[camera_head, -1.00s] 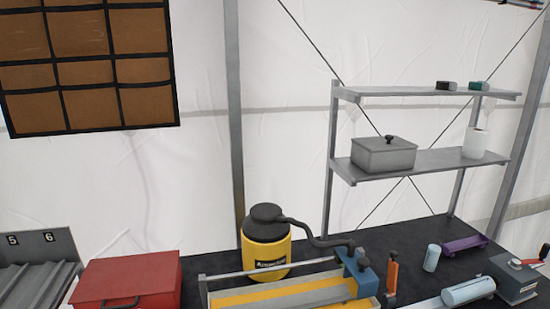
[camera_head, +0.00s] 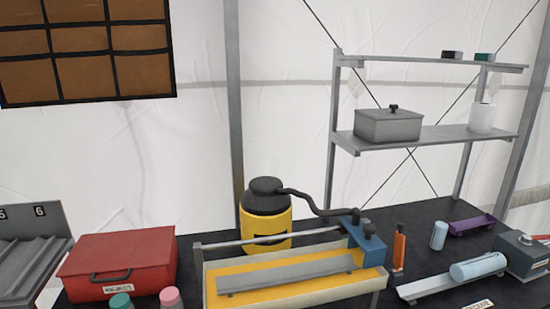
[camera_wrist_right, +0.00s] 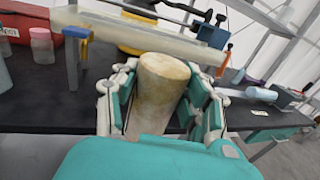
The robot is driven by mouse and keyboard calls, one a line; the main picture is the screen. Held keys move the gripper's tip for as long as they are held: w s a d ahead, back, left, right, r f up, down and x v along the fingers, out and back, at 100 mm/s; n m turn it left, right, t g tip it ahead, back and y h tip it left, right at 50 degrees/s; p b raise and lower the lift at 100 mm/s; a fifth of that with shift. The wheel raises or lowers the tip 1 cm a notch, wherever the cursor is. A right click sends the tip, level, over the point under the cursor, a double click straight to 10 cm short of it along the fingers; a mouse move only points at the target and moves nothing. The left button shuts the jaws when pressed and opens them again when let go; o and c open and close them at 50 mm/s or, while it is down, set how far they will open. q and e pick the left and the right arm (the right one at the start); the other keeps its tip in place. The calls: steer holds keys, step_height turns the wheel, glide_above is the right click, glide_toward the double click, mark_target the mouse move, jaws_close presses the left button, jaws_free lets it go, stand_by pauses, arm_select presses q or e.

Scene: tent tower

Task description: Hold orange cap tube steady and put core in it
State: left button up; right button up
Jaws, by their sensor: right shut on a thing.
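My right gripper (camera_wrist_right: 160,105) shows in the right wrist view, shut on a tan, rough-surfaced core (camera_wrist_right: 158,92). The core stands roughly upright between the teal-padded fingers, with its round end toward the top of the picture. Its lower part is hidden by the hand. I cannot make out an orange-capped tube for certain in either view. A long pale bar or tube (camera_wrist_right: 140,35) crosses the top of the wrist view, beyond the core and apart from it as far as I can tell. My left gripper is in neither view.
On the black table stand a red box (camera_head: 118,262), jars with teal (camera_head: 120,300) and pink (camera_head: 169,297) caps, a yellow-bedded trough (camera_head: 215,290), a yellow canister (camera_head: 265,225), an upright orange tool (camera_head: 398,248) and pale blue cylinders (camera_head: 438,235). A grey shelf (camera_head: 440,140) stands behind.

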steer(key=shift+f+b, duration=0.3)
steer(key=shift+f, duration=0.4)
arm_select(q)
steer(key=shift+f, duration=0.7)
